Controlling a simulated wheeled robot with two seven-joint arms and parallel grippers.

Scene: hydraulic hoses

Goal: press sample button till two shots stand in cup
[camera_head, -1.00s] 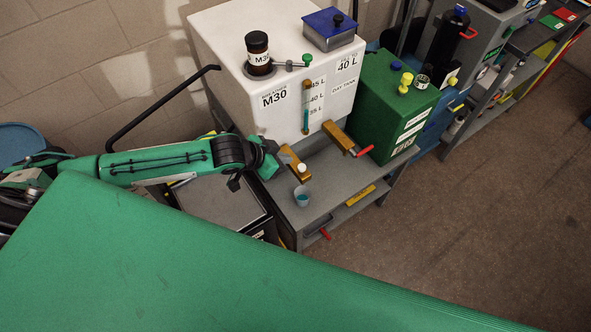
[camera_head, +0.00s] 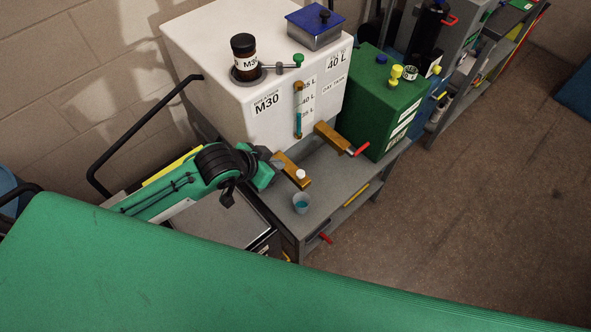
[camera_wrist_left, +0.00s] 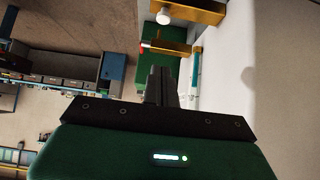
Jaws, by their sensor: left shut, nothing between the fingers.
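The sample button is a white knob (camera_head: 300,174) on top of a brass block (camera_head: 289,167) at the front of the white M30 tank (camera_head: 225,85). It also shows at the top of the left wrist view (camera_wrist_left: 163,17). A small cup (camera_head: 301,203) stands on the grey shelf below the block, with teal liquid in it; the number of shots cannot be told. My left gripper (camera_head: 277,166) is shut and empty, left of the button and close to the block's rear part. Its fingers (camera_wrist_left: 161,86) appear apart from the button in the wrist view. My right gripper is out of view.
A second brass fitting with a red handle (camera_head: 360,150) sticks out to the right. A green tank (camera_head: 379,105) stands beside the white one. A sight gauge (camera_head: 298,112) is on the tank front. My green body panel fills the foreground. The floor at right is clear.

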